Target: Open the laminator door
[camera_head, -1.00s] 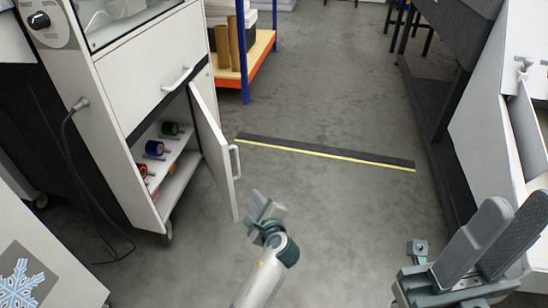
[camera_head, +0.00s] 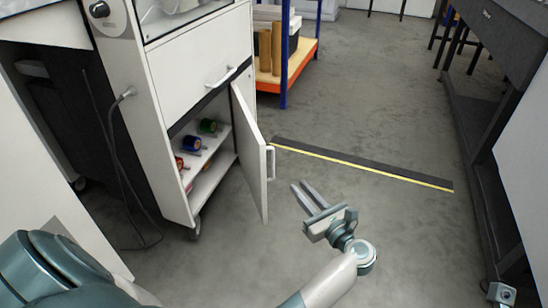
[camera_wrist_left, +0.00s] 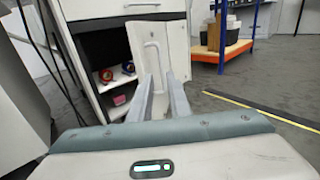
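The laminator (camera_head: 195,55) is a white cabinet machine at the left. Its lower door (camera_head: 250,150) is swung partly outward, showing shelves with small coloured rolls. The door has a white bar handle (camera_head: 271,163). My left gripper (camera_head: 302,190) is to the right of the door and apart from it in the head view. Its two long fingers are spread with a narrow empty gap. In the left wrist view the handle (camera_wrist_left: 152,62) shows beyond and between the fingertips (camera_wrist_left: 158,78). My right gripper's fingers are not visible.
A black strip with a yellow edge (camera_head: 360,165) lies on the floor. An orange and blue shelf rack (camera_head: 300,58) stands behind the laminator. A dark bench (camera_head: 510,45) is at the right. A power cable (camera_head: 112,130) hangs along the laminator's left side. The middle floor is clear.

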